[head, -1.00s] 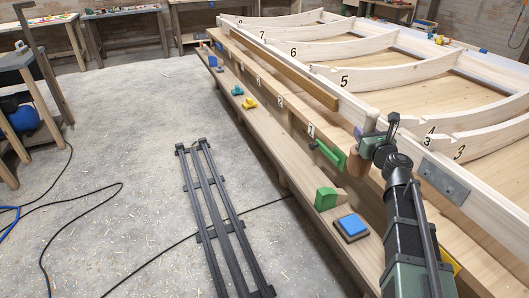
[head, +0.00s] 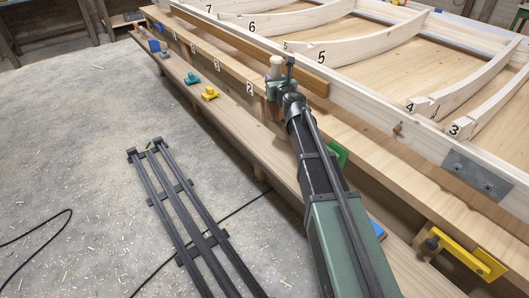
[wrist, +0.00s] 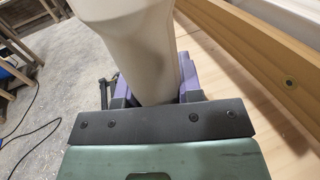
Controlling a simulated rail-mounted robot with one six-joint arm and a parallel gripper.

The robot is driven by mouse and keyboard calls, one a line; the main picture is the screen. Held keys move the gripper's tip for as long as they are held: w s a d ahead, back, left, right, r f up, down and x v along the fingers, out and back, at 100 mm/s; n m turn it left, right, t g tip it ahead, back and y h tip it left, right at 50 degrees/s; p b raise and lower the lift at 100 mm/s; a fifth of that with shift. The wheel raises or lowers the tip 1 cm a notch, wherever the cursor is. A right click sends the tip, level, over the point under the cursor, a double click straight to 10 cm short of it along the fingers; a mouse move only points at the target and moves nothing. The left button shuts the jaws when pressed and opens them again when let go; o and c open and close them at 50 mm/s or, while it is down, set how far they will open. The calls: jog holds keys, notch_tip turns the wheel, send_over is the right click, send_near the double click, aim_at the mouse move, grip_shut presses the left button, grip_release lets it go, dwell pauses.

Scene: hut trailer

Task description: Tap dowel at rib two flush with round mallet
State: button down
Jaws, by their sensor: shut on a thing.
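My gripper (head: 275,88) is shut on the round mallet, above the bench side shelf. The mallet's pale top (head: 277,62) stands up above the jaws, and its brown lower part (head: 271,109) shows below, partly hidden by the arm. In the wrist view a thick cream mallet part (wrist: 135,45) stands between the purplish fingers (wrist: 187,75). A small brown peg (head: 398,128) sticks out of the pale side rail (head: 360,104), near rib 4 (head: 440,100). I cannot tell if it is the task's dowel. Labels 3 to 7 show; no rib marked 2 is in view.
A yellow clamp-like piece (head: 470,258) juts out at lower right. A metal plate (head: 480,176) is fixed on the rail. A green block (head: 338,153) is partly behind my arm. Yellow (head: 210,94) and teal (head: 192,78) pieces lie on the lower shelf. The floor at left is open.

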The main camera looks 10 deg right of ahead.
jog(key=shift+s+d, duration=0.1)
jog(key=shift+s, duration=0.05)
jog(key=shift+f+b, duration=0.35)
jog(key=shift+b, duration=0.05)
notch_tip(320, 180, down, 19)
jog(key=b, duration=1.9)
jog(key=c, duration=0.8)
grip_release()
jog(key=shift+f, duration=0.1)
jog(key=shift+f, duration=0.1)
